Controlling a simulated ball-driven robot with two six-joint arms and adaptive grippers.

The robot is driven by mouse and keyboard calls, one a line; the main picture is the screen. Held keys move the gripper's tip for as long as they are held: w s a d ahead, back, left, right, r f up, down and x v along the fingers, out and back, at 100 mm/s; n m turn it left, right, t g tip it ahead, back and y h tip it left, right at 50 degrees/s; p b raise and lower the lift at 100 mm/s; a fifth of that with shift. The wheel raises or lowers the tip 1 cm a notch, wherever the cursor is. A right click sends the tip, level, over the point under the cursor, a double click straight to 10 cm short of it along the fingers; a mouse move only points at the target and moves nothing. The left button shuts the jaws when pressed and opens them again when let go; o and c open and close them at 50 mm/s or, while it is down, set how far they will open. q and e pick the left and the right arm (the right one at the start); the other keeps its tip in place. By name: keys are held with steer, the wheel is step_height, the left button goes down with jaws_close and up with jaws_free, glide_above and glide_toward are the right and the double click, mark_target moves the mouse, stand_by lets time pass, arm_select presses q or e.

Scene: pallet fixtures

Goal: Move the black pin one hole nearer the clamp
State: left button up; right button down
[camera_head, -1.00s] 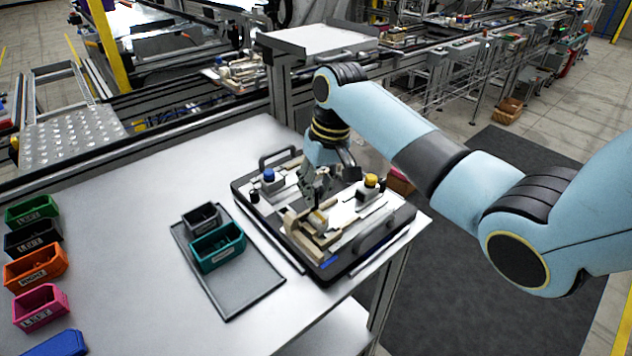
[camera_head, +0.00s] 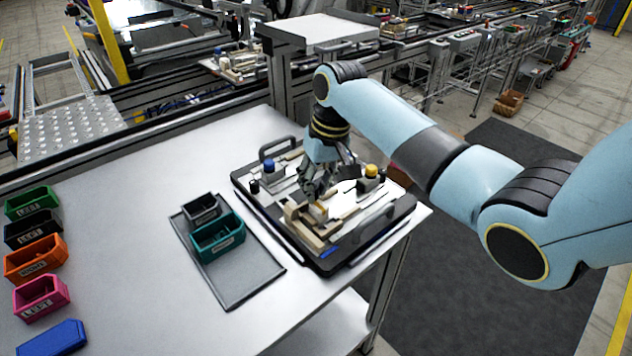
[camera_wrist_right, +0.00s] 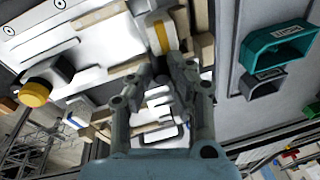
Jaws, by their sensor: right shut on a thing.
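The pallet (camera_head: 346,262) is a dark-edged fixture plate with handles, at the right end of the white table. It carries tan blocks (camera_head: 303,229), a blue knob (camera_head: 267,164) and a yellow knob (camera_head: 371,171); the yellow knob also shows in the wrist view (camera_wrist_right: 35,94). My right gripper (camera_head: 312,196) points down over the middle of the pallet. In the wrist view its fingers (camera_wrist_right: 165,66) are close together beside a yellow-banded block (camera_wrist_right: 160,37). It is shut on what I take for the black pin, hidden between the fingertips. I cannot make out the holes or clearly identify the clamp.
A grey tray (camera_head: 245,285) left of the pallet holds a teal bin (camera_head: 218,238) and a dark grey bin (camera_head: 201,209). Several coloured bins line the table's left edge, among them an orange one (camera_head: 34,258). The table between is clear.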

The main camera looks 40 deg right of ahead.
steer(key=c, duration=1.2)
jaws_free()
steer(key=shift+o, duration=0.2)
steer(key=shift+r, duration=0.15)
step_height(320, 180, up, 11)
steer(key=s+d, duration=0.1)
steer(key=shift+s+d+r, duration=0.2)
steer(key=shift+d, duration=0.05)
